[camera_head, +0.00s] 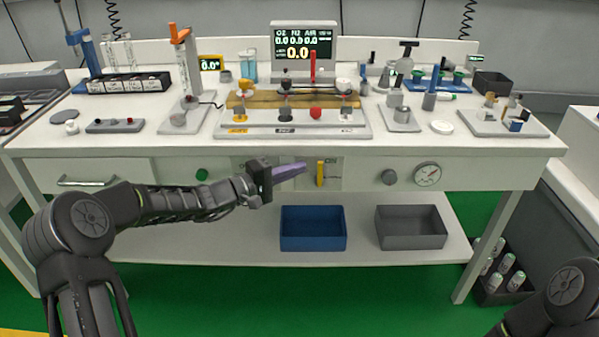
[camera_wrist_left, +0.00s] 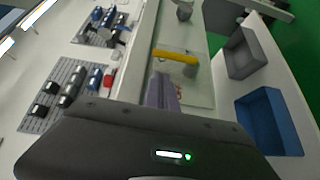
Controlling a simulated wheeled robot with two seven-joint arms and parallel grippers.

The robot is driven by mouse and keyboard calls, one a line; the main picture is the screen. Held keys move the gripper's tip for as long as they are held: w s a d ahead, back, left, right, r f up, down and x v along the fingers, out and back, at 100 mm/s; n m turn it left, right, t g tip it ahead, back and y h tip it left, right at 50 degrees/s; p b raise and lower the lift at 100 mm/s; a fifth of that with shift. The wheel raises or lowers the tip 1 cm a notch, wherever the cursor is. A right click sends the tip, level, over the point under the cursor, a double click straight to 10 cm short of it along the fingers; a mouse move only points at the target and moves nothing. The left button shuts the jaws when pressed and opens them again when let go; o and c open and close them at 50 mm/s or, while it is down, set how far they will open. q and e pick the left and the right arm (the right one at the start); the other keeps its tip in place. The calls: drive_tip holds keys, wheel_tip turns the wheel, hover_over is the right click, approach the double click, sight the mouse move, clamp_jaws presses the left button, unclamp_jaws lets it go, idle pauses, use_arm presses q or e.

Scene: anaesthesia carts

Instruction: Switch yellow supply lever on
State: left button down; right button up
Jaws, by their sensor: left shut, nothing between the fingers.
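The yellow supply lever (camera_head: 320,173) is on the front panel below the bench top, and it hangs upright in the head view. It also shows in the left wrist view as a yellow bar (camera_wrist_left: 175,56). My left gripper (camera_head: 303,168) is shut and empty, its purple fingers pointing right toward the lever with a small gap between. The fingertips (camera_wrist_left: 160,80) also show in the left wrist view, just short of the lever. Of my right arm only a link shows at the lower right; its gripper is out of view.
A green button (camera_head: 202,175) sits left of the lever; a grey knob (camera_head: 389,177) and a round gauge (camera_head: 427,174) sit right. A blue bin (camera_head: 313,245) and a grey bin (camera_head: 410,245) stand on the lower shelf. The bench top (camera_head: 400,148) overhangs the panel.

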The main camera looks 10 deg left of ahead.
use_arm(q)
drive_tip(key=v, duration=1.1)
drive_tip(key=shift+w+a+f, duration=0.2)
drive_tip(key=shift+w+a, duration=0.1)
drive_tip(key=shift+a, duration=0.05)
use_arm(e)
drive_tip(key=shift+a+f, duration=0.1)
drive_tip(key=shift+a, duration=0.2)
